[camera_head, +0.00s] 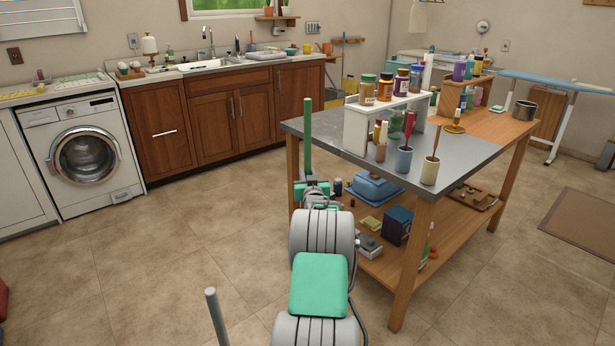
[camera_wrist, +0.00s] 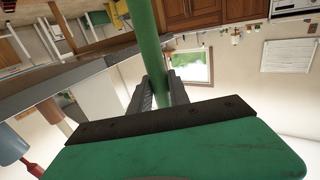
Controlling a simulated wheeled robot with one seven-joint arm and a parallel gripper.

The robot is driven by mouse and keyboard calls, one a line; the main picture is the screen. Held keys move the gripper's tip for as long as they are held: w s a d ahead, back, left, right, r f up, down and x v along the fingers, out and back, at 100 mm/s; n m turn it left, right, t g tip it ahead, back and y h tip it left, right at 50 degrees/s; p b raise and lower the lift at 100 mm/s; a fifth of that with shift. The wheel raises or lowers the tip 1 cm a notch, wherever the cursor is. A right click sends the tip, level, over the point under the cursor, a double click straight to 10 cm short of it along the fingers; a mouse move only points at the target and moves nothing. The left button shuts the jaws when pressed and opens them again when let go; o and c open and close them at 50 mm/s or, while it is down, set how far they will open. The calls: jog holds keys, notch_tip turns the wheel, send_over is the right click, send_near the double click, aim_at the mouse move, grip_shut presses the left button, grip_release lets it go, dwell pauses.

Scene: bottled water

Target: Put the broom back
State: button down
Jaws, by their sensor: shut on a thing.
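The broom shows as a green handle (camera_head: 308,140) standing nearly upright at the left end of the workbench. My gripper (camera_head: 313,187) is shut around the handle. In the wrist view the green handle (camera_wrist: 146,45) runs between the two dark fingers of my gripper (camera_wrist: 160,92), tilted in that picture. The lower part of the broom and its head are hidden behind my arm in the head view, and I cannot see them in the wrist view.
The workbench (camera_head: 370,165) stands close to the right of the handle, with bottles on top. A washing machine (camera_head: 82,150) and sink cabinets (camera_head: 222,125) line the wall. Floor is open on the left.

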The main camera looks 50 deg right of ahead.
jog(key=c, duration=1.2)
grip_release()
jog(key=shift+f, duration=0.1)
jog(key=shift+c, duration=0.2)
jog(key=v, duration=1.2)
jog(key=shift+r+p, duration=0.2)
jog(key=shift+p, duration=0.15)
